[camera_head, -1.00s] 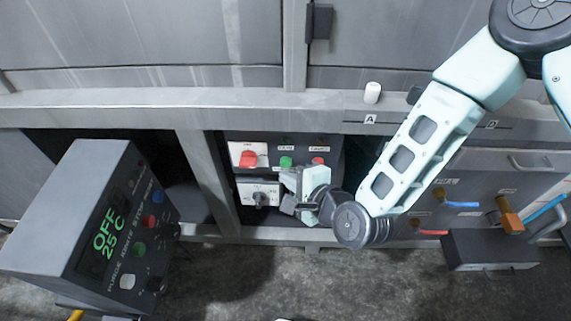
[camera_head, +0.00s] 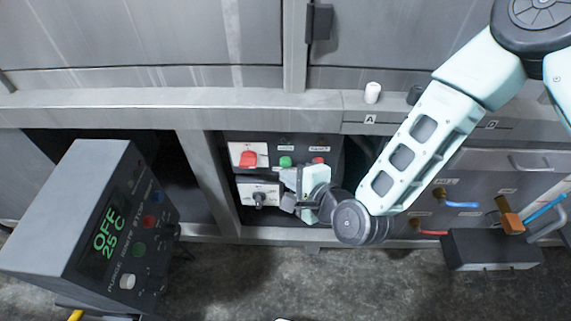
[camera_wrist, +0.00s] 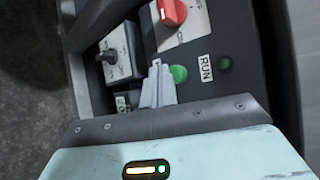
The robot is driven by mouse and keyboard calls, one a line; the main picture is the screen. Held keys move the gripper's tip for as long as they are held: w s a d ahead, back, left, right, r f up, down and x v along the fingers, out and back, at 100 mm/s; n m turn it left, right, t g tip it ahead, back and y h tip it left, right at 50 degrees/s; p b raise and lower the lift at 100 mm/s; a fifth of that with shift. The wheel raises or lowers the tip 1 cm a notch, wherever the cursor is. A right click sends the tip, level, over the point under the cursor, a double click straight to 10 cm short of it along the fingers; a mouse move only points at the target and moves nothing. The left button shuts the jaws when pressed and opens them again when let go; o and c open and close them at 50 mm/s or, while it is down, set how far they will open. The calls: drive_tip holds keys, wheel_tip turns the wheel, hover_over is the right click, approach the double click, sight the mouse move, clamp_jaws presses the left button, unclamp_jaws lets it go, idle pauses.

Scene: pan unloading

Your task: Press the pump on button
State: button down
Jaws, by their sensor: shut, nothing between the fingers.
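A dark control panel (camera_head: 325,196) sits in the recess under the counter. It carries a green button (camera_head: 286,161) and a red button (camera_head: 318,161); their labels are too small to read in the head view. In the wrist view the green button (camera_wrist: 178,73) stands beside a RUN label (camera_wrist: 206,68) and a dark green lamp (camera_wrist: 225,63). My gripper (camera_head: 288,203) is shut and empty in front of the panel. In the wrist view its fingertips (camera_wrist: 156,68) lie just left of the green button; whether they touch it I cannot tell.
A red rotary switch (camera_head: 249,158) and a black selector knob (camera_head: 260,199) are left of the buttons. A grey control box (camera_head: 75,215) reading OFF, 25 C stands at left. Valves with blue and red hoses (camera_head: 462,204) are at right.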

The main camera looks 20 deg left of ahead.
drive_tip(key=shift+w, duration=0.25)
drive_tip(key=shift+w+a, duration=0.2)
drive_tip(key=shift+w, duration=0.3)
idle(0.9)
drive_tip(key=shift+s, duration=0.15)
drive_tip(key=shift+s+d, duration=0.25)
drive_tip(key=shift+s, duration=0.5)
drive_tip(key=shift+s, duration=0.1)
drive_tip(key=s, duration=0.2)
drive_tip(key=s+d, duration=0.1)
drive_tip(key=s, duration=0.1)
drive_tip(key=shift+s+d, duration=0.1)
drive_tip(key=shift+s, duration=0.25)
idle(0.5)
